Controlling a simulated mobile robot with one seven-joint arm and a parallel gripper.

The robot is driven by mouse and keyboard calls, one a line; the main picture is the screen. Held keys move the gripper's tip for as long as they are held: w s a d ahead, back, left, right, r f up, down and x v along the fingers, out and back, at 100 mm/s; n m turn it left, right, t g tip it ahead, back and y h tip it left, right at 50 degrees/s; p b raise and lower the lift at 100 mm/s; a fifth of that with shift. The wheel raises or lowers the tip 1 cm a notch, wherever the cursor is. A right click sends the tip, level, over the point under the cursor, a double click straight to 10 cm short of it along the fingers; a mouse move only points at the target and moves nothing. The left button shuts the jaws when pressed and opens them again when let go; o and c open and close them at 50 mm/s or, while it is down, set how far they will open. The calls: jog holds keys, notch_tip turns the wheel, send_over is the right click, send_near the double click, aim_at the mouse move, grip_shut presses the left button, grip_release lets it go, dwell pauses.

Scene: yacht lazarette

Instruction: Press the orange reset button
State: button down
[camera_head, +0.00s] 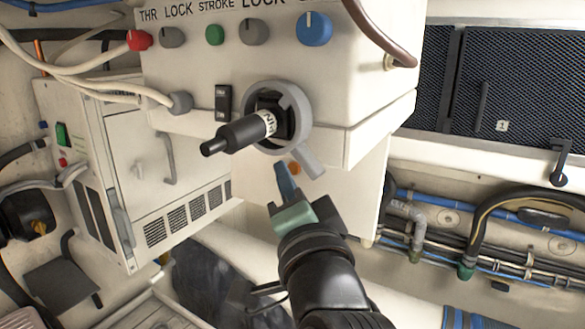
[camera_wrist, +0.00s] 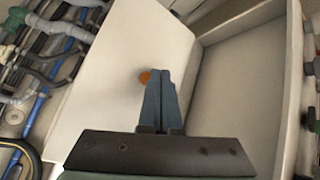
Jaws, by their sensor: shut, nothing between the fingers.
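The orange reset button (camera_head: 295,168) is a small round button on the white lower panel below the grey ring and black lever. In the wrist view the orange button (camera_wrist: 145,77) shows just left of the fingertips, partly covered by them. My gripper (camera_head: 283,168) is shut and empty, its blue fingers together and pointing up at the panel beside the button. In the wrist view the shut fingertips (camera_wrist: 160,72) overlap the button's right edge. I cannot tell whether they touch the button or the panel.
The control box (camera_head: 365,95) overhangs the panel, with several knobs. The black lever (camera_head: 235,134) and grey ring (camera_head: 302,112) stick out just above my gripper. A white vented cabinet (camera_head: 150,155) stands left. Pipes and hoses (camera_head: 470,235) run along the right wall.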

jog(key=shift+w+d, duration=0.2)
jog(key=shift+w+d, duration=0.35)
jog(key=shift+w, duration=0.1)
dwell(1.2)
jog(key=shift+s+a, duration=0.6)
jog(key=shift+s, duration=0.2)
jog(key=s+a, duration=0.2)
jog(key=s+a+p, duration=0.1)
jog(key=s, duration=0.1)
jog(key=shift+r, duration=0.25)
dwell(0.7)
